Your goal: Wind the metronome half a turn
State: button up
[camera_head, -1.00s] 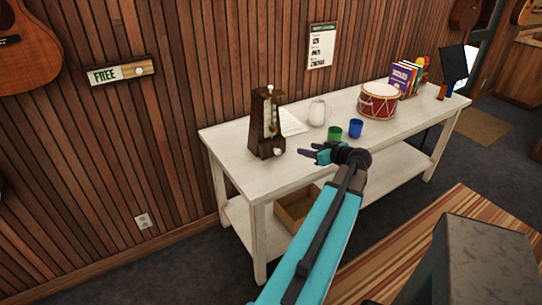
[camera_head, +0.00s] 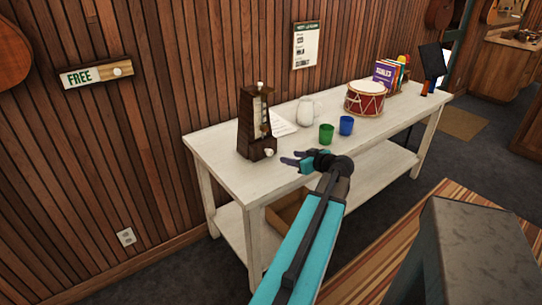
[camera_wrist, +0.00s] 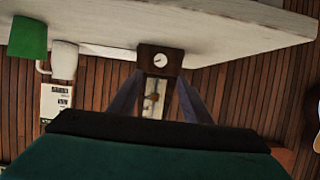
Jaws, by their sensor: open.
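The metronome (camera_head: 253,128) is a dark wooden tapered case with a pale front, upright near the left end of the white table. A round white knob (camera_head: 269,153) sits low on its side facing my gripper. My gripper (camera_head: 286,158) is open and empty, just right of the knob and apart from it. In the wrist view, which is upside down, the metronome (camera_wrist: 174,55) and its white knob (camera_wrist: 160,60) appear ahead between my spread fingers (camera_wrist: 160,84). The fingers and palm hide part of the case there.
On the white table (camera_head: 230,180) stand a green cup (camera_head: 326,134), a blue cup (camera_head: 346,125), a white mug (camera_head: 305,111), a drum (camera_head: 365,98) and books (camera_head: 385,75). A paper sheet (camera_head: 284,122) lies behind the metronome. The wooden wall is close behind.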

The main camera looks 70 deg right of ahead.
aim_at(271, 153)
jog(key=shift+w, duration=0.15)
jog(key=shift+p+x, duration=1.85)
jog(key=shift+x, duration=4.95)
jog(key=shift+d, duration=0.1)
jog(key=c, duration=1)
